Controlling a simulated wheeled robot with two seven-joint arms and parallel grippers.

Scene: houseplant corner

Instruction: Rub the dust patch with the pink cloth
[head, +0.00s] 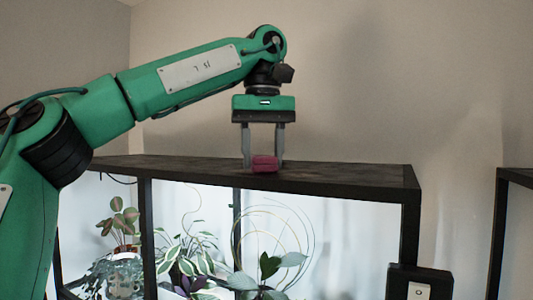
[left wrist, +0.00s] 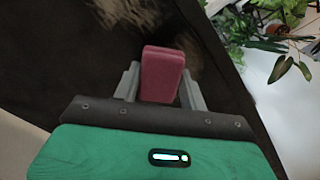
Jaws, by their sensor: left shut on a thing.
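The pink cloth (head: 264,163) is a small folded block at the dark top of the shelf unit (head: 345,178). My left gripper (head: 264,158) points down and is shut on the cloth, one finger on each side. In the left wrist view the cloth (left wrist: 161,74) sits between the two grey fingers (left wrist: 160,88). A pale, brownish dust patch (left wrist: 193,42) shows on the dark top just beyond and to the right of the cloth. I cannot tell whether the cloth touches the surface. The patch does not show clearly in the head view. My right gripper is not in view.
Several potted plants stand inside the lit shelf unit below the top, including a leafy plant (head: 122,222) at left and a plant with wire hoops (head: 270,262). A black box with a switch (head: 419,290) is at the lower right. Another dark frame (head: 515,173) stands farther right.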

